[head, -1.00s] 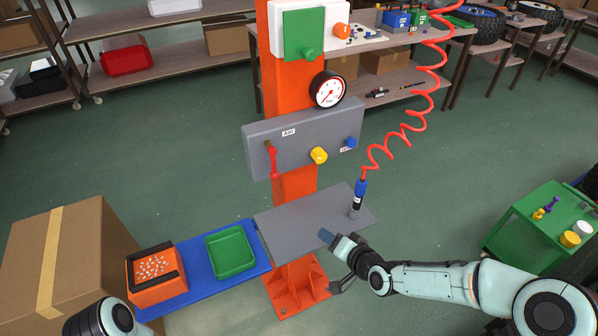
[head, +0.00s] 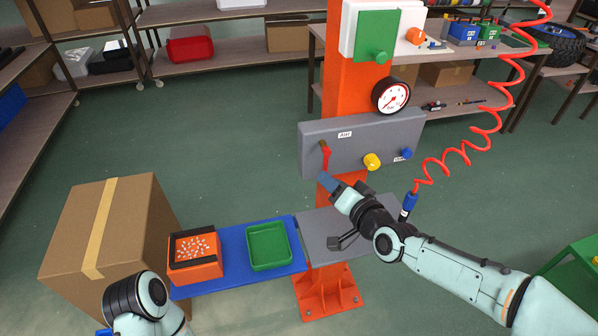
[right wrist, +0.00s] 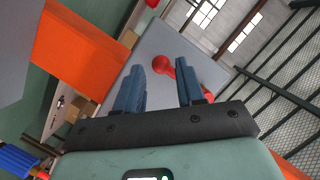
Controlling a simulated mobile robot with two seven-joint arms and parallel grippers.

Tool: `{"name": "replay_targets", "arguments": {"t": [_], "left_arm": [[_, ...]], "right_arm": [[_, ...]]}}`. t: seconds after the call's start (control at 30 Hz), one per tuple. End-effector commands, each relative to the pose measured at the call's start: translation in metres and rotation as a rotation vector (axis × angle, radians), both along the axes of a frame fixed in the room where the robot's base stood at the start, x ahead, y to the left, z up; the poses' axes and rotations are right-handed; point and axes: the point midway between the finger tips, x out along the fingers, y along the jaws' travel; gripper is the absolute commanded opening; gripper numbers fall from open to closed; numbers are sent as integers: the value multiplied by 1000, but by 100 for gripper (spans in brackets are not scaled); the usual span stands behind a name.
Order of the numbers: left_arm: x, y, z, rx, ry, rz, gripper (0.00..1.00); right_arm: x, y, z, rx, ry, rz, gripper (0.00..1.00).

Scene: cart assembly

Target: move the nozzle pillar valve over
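The valve's red lever (head: 325,157) hangs on the front of the grey box (head: 362,140) on the orange pillar, near the box's left end. My right gripper (head: 330,183) is just below and in front of it. In the right wrist view, the red lever (right wrist: 164,66) shows beyond and between the blue fingertips of my right gripper (right wrist: 160,80). The fingers are apart with nothing held; I see no clear contact with the lever. My left gripper (head: 103,332) barely shows at the bottom left edge, mostly cut off.
A yellow knob (head: 372,161) and a blue fitting (head: 406,154) are on the box, right of the lever. A gauge (head: 390,95) sits above. A red coiled hose (head: 489,135) hangs at right. Below are a grey shelf (head: 318,226) and a green tray (head: 268,246).

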Motion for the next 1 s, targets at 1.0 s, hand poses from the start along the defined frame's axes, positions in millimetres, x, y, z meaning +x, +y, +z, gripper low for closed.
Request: {"name": "replay_targets", "arguments": {"t": [1.0], "left_arm": [[-2, 0, 3, -2, 8, -1, 43]], "right_arm": [[12, 31, 5, 1, -9, -5, 9]]}}
